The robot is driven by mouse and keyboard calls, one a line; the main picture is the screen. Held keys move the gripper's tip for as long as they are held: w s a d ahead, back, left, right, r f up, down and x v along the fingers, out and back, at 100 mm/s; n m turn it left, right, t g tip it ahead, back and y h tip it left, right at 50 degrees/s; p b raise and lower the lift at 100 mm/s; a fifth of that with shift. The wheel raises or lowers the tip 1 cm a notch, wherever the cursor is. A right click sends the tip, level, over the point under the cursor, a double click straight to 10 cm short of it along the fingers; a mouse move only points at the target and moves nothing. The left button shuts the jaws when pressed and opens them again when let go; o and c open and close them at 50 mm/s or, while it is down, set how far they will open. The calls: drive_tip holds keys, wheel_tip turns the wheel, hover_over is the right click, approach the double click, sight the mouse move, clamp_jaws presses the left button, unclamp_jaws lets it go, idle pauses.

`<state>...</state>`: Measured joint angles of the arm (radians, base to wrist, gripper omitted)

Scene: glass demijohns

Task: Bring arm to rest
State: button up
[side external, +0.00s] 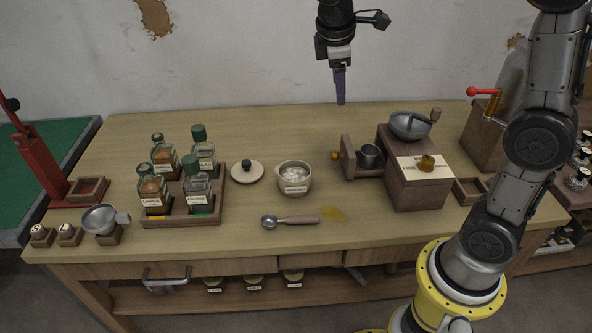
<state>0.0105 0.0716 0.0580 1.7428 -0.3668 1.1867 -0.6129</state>
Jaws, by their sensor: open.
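My gripper (340,100) hangs in the air above the back of the wooden table (290,125), in front of the pale wall. Its fingers point down and are seen edge-on, open, with nothing visible between them. It is apart from everything on the table. My arm rises from the yellow base at the lower right, and part of it is out of the picture at the top.
A grinder with a metal bowl (410,125) and pulled-out drawer (349,157) stands right of centre. A bottle tray (222,195) stands left. The back left is clear.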

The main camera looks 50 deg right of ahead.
drive_tip(key=s+a+r+m+t+y, duration=0.1)
drive_tip(key=s+a+r+m+t, duration=0.1)
drive_tip(key=s, duration=0.5)
drive_tip(key=s+a+r+m+t+y, duration=0.1)
drive_tip(key=s+a, duration=0.1)
drive_tip(key=s, duration=0.5)
drive_tip(key=s+a+f+m+t+y, duration=0.1)
drive_tip(key=s+a+f+m, duration=0.2)
drive_tip(key=s+f+m, duration=0.2)
drive_tip(key=shift+s+a+f+y, duration=0.35)
drive_tip(key=shift+s+y, duration=0.05)
drive_tip(key=shift+s, duration=0.55)
